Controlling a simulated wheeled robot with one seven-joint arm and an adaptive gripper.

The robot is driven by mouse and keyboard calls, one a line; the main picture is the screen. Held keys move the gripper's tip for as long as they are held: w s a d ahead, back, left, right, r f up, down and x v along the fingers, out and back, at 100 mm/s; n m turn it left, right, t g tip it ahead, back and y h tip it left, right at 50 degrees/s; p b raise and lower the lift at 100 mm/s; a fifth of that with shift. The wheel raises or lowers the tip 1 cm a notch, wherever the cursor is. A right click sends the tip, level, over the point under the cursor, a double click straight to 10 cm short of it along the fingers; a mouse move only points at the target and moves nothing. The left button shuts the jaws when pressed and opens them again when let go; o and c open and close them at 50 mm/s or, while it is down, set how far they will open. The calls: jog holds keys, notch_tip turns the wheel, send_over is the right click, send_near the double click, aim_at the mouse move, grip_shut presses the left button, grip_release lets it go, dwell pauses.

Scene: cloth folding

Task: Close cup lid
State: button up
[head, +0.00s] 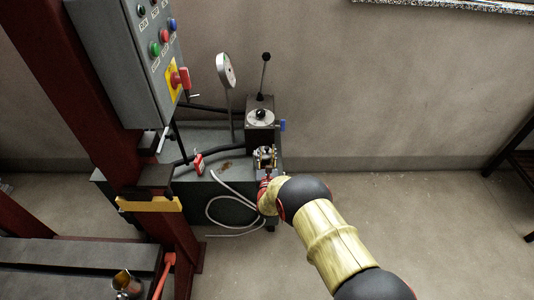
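A small shiny metal vessel (126,284), perhaps the cup, stands at the bottom left and is partly cut off by the picture's edge. Its upper part looks gold-brown; I cannot make out whether a lid is on it. My arm reaches up from the lower right, and my gripper (265,160) is at its far end, in front of the grey machine's right end. The gripper is well away from the vessel, up and to the right. Its fingers are too small to tell open from shut, or whether they touch the machine.
A grey machine (205,205) with hoses, a gauge (226,70) and an upright lever (264,72) stands by the wall. A dark red post (95,100) and a control box (125,50) rise at left. Floor (440,225) is clear at right; a dark frame (515,160) stands at the right edge.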

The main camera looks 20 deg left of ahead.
dwell(0.3)
jog(key=v, duration=1.2)
dwell(0.6)
